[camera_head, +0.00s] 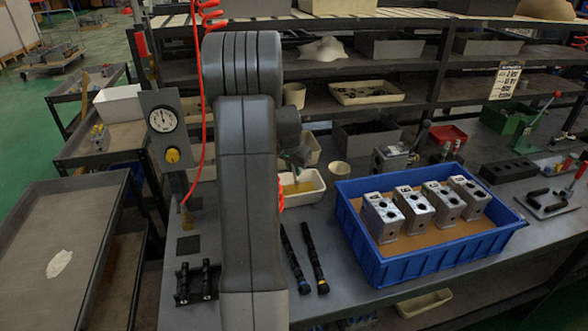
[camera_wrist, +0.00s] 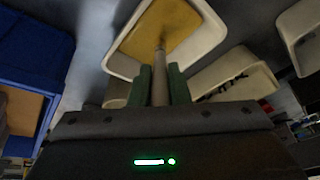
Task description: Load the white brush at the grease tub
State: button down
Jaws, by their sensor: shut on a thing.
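The grease tub (camera_head: 303,190) is a white tray of yellow grease on the bench, partly hidden behind my arm in the head view. It also shows at the top of the wrist view (camera_wrist: 205,48). In the head view my gripper (camera_head: 299,156) is just above the tub, and the brush is hard to make out.
A blue crate (camera_head: 442,256) with several metal valve blocks (camera_head: 414,209) stands right of the tub. Two dark tools (camera_head: 315,257) lie in front of the tub. A small cup (camera_head: 340,169) stands beside it. A gauge panel (camera_head: 163,120) is at the left, and shelves rise behind.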

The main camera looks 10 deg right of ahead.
jog(key=shift+r+p, duration=1.55)
jog(key=shift+r, duration=1.5)
